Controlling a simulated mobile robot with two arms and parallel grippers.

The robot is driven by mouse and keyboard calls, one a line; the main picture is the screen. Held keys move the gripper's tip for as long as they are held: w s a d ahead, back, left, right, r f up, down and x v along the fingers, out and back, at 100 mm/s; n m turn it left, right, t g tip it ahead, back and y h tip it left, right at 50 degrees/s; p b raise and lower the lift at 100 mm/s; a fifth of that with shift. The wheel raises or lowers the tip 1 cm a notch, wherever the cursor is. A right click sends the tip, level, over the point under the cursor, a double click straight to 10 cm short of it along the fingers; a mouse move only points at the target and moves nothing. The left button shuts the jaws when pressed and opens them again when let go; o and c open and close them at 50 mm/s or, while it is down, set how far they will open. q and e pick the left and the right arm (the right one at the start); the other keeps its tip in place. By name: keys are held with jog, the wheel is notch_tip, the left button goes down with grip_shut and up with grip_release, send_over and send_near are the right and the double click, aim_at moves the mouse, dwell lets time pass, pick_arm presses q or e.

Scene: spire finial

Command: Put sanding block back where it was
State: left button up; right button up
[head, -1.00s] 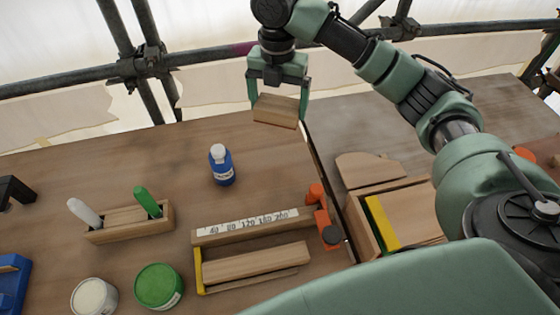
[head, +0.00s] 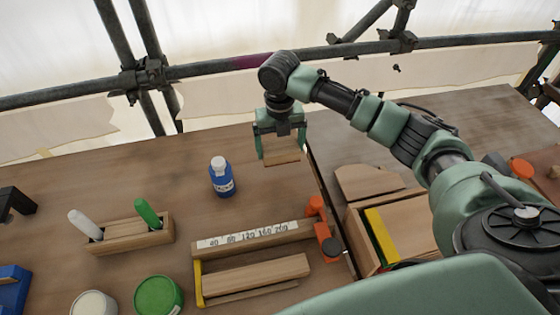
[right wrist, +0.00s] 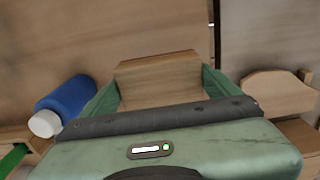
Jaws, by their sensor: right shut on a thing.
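My right gripper (head: 281,152) is shut on a wooden sanding block (head: 282,156) above the back part of the bench, to the right of the blue bottle. In the right wrist view the block (right wrist: 158,80) sits between the two green fingers. A wooden rack (head: 250,241) marked with grit numbers from 40 to 200 lies at the front middle. Another wooden block (head: 255,275) lies in front of its number strip, beside a yellow end piece. My left gripper is not in view.
A blue bottle (head: 222,177) with a white cap stands behind the rack. A wooden holder (head: 130,236) with a white and a green marker is at left. Green (head: 158,296) and white (head: 94,303) tubs stand in front. An orange clamp (head: 322,228) is at the rack's right end. A wooden box (head: 352,240) is further right.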

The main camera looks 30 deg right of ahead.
aim_at(280, 146)
notch_tip(280, 146, down, 7)
jog(key=shift+f+p, duration=0.15)
jog(key=shift+p, duration=0.15)
jog(key=o, duration=0.9)
jog(key=shift+f, duration=0.15)
jog(key=shift+r, duration=0.25)
jog(key=shift+w+r, duration=0.1)
jog(key=shift+r, duration=0.25)
notch_tip(280, 146, up, 11)
jog(key=shift+r+b, duration=0.1)
jog(key=shift+b, duration=0.9)
